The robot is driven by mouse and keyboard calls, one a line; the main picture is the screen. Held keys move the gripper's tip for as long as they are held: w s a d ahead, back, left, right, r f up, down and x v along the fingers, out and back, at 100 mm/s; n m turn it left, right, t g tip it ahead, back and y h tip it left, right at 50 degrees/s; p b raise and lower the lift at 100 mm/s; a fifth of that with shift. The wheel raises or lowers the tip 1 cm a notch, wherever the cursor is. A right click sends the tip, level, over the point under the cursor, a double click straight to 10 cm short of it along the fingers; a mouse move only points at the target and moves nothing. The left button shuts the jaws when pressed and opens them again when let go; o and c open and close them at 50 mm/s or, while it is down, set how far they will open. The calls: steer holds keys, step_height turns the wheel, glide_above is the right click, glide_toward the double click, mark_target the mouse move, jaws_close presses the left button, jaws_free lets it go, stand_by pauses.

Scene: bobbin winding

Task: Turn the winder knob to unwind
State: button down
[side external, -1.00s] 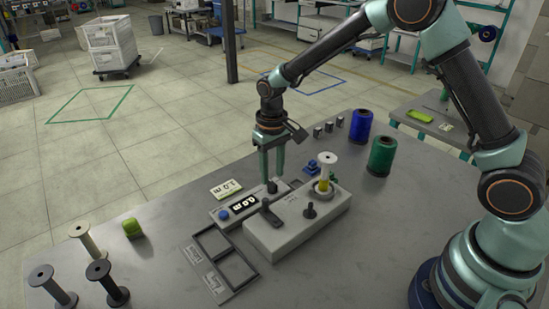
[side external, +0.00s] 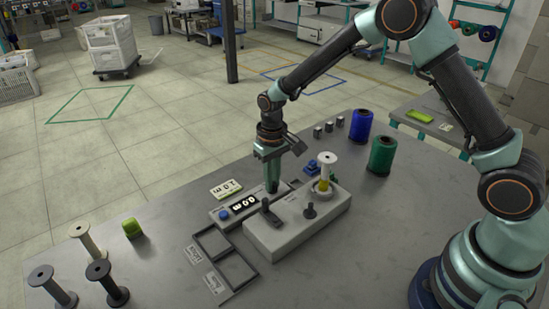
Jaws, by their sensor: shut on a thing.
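The grey winder block (side external: 290,236) stands at the middle of the table, with a black crank lever (side external: 270,214) and a small dark post (side external: 310,211) on top. A white-flanged bobbin with yellow thread (side external: 325,176) stands upright at its far right end. Behind the block lies a grey box with a lit counter (side external: 243,204) and a blue button (side external: 223,215). My gripper (side external: 272,190) points down, shut on the dark knob at the right end of that box. The fingers line up one behind the other and largely hide the knob.
A black two-opening frame (side external: 208,229) lies left of the block. Pale and dark empty spools (side external: 86,241) stand at the front left, near a green block (side external: 132,228). Blue (side external: 361,126) and green (side external: 382,156) thread spools stand at the back right.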

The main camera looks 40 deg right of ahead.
steer(key=shift+n, duration=0.3)
steer(key=n, duration=0.4)
steer(key=shift+n, duration=2.1)
steer(key=c, duration=0.9)
jaws_free()
steer(key=shift+r, duration=0.1)
